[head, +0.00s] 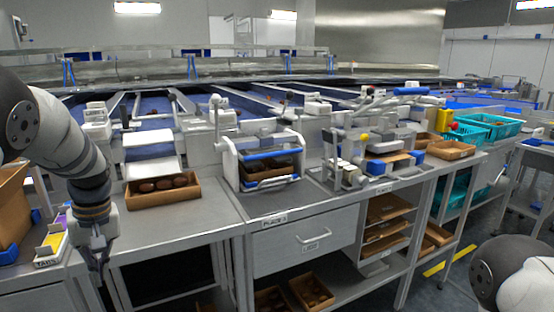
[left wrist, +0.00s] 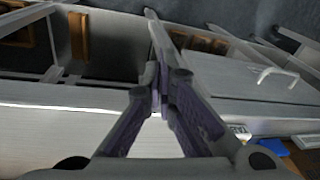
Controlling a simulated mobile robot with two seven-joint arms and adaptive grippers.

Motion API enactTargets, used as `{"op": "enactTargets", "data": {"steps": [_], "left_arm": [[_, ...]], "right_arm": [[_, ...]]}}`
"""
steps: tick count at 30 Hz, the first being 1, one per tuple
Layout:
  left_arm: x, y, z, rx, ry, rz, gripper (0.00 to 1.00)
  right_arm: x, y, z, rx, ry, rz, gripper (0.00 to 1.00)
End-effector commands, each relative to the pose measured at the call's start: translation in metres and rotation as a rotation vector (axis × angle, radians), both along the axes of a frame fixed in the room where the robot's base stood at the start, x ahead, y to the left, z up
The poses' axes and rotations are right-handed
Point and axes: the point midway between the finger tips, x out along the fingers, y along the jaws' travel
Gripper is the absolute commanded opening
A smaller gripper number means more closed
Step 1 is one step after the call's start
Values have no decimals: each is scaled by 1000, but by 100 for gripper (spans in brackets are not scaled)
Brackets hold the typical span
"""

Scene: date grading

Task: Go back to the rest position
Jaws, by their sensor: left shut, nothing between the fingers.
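My left gripper (head: 95,268) hangs from the arm at the left of the head view, pointing down by the front edge of the left bench. In the left wrist view its fingers (left wrist: 160,85) are together at the tips, with nothing held. The wrist view shows the grey bench edge (left wrist: 60,117) beyond the fingers and a drawer front (left wrist: 250,65) to the right. My right gripper is in neither view; only part of my right arm shows at the lower right of the head view.
A cardboard tray of dates (head: 163,190) sits on the left bench. A label holder (head: 50,246) stands left of my left gripper. A drawer (head: 305,241) and shelves with trays (head: 385,230) are under the right bench. Teal crates (head: 490,127) stand at the far right.

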Motion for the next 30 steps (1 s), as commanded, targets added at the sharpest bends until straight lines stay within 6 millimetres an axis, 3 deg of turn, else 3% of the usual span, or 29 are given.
{"op": "enactTargets", "data": {"steps": [1, 3, 5, 6, 9, 12, 15, 19, 23, 30], "left_arm": [[-19, -6, -42, -2, 35, -43, 0], [-49, -16, -95, -3, 67, -114, 0], [-80, -27, -137, -9, 93, -180, 0], [-104, -35, -162, -16, 111, -224, 0], [-173, -61, -212, -45, 150, -342, 0], [-249, -91, -241, -93, 182, -459, 0], [-317, -120, -248, -151, 199, -561, 0], [-373, -147, -239, -211, 200, -644, 0], [-392, -158, -231, -237, 195, -675, 0], [-392, -158, -231, -236, 190, -677, 0]], "right_arm": [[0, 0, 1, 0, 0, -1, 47], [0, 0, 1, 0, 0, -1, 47], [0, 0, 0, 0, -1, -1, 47], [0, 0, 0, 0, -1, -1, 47], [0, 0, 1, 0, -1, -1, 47], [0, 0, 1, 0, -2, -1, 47], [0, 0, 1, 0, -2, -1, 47], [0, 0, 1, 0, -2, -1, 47], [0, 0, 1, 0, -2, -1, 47], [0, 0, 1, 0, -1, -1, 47]]}}
